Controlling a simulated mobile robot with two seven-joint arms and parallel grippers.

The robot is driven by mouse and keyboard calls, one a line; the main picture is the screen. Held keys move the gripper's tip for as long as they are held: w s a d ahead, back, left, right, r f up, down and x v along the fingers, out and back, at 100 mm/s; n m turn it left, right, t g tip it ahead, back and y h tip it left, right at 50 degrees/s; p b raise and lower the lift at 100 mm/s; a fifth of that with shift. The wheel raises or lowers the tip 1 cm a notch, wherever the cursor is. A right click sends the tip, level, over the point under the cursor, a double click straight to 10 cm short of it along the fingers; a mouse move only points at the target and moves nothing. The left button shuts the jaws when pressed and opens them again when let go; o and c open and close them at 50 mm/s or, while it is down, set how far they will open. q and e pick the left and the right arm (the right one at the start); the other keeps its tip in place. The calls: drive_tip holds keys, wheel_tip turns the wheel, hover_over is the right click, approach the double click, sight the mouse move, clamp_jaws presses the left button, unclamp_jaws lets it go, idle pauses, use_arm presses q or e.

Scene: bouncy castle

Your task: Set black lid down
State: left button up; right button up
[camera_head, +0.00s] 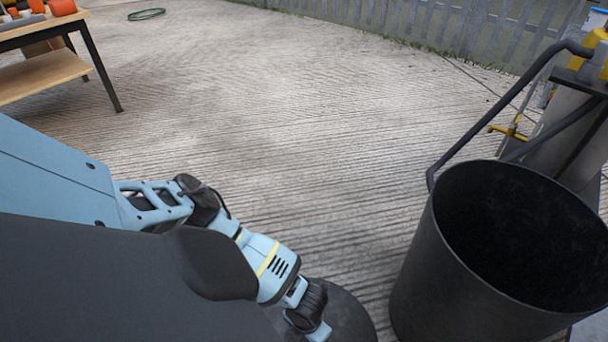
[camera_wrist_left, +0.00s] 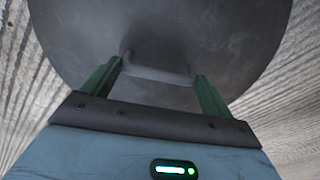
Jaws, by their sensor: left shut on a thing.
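The black lid (camera_wrist_left: 225,45) is a round dark disc that fills the upper middle of the left wrist view. Its edge also shows at the bottom of the head view (camera_head: 352,318), partly behind my left arm. My left gripper (camera_wrist_left: 157,76) has its two green fingers at the lid's bar handle (camera_wrist_left: 150,70) and is shut on it. In the head view the fingertips are hidden. Whether the lid touches the ground cannot be told. My right gripper is not in view.
An open black bin (camera_head: 412,275) stands close to the right of the lid. A wooden table (camera_head: 45,78) with orange items is at upper left. A green hose ring (camera_head: 147,14) lies far back, before a grey fence (camera_head: 440,22). The ribbed concrete between is clear.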

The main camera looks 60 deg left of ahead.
use_arm(q)
wheel_tip(320, 180, up, 3)
drive_tip(key=shift+p, duration=0.55)
drive_tip(key=shift+r, duration=0.55)
